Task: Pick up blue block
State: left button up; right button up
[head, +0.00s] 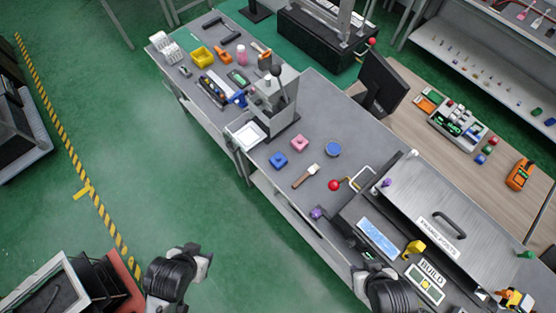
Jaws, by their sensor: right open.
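The blue block (278,159) lies on the grey bench top near its front edge, left of the middle of the head view, and nothing covers it. A pink block (299,143) lies just behind it to the right. My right gripper (362,275) is at the lower right, beside the front of the bench, well away from the blue block. It is open, and I see nothing in it. My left gripper (198,262) is at the bottom left over the green floor, apart from the bench. Its fingers are too unclear to tell open from shut.
A brush (306,176) and a blue round object (333,149) lie near the blocks. A grey lever fixture (270,105) and a white tray (250,133) stand to the left.

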pick_arm(q)
jog(key=shift+a, duration=0.1)
jog(key=o, duration=0.8)
jog(key=shift+d, duration=0.2)
